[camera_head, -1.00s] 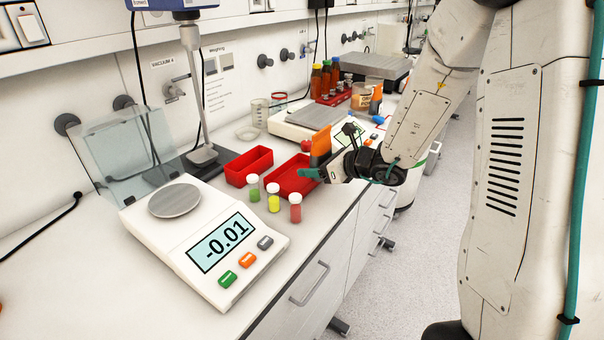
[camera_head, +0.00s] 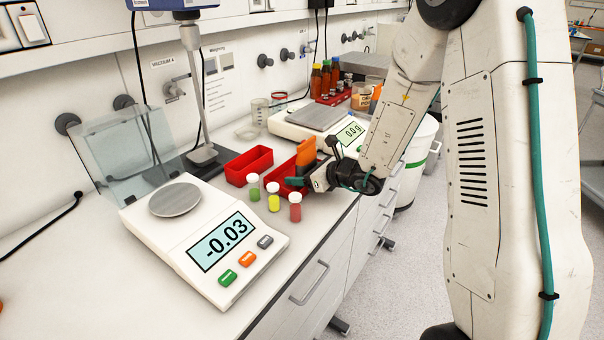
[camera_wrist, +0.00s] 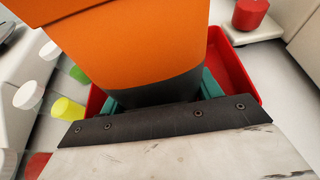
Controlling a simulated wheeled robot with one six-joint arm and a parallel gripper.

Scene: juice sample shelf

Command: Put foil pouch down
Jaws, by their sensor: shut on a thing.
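The foil pouch (camera_head: 306,154) is orange with a dark lower part. My gripper (camera_head: 297,181) is shut on it and holds it upright at the front red tray (camera_head: 280,185). In the wrist view the pouch (camera_wrist: 135,45) fills the upper middle, and the red tray (camera_wrist: 228,62) shows behind and around it. Teal finger parts (camera_wrist: 212,84) show beside the pouch's dark lower part. The pouch's bottom is hidden, so I cannot tell whether it touches the tray floor.
A second red tray (camera_head: 249,166) stands behind. Vials with green (camera_head: 254,188), yellow (camera_head: 273,197) and red (camera_head: 295,208) contents stand close in front. A balance (camera_head: 205,240) reading -0.03 is at left; another scale (camera_head: 320,118) stands farther back. The counter's front edge is near my gripper.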

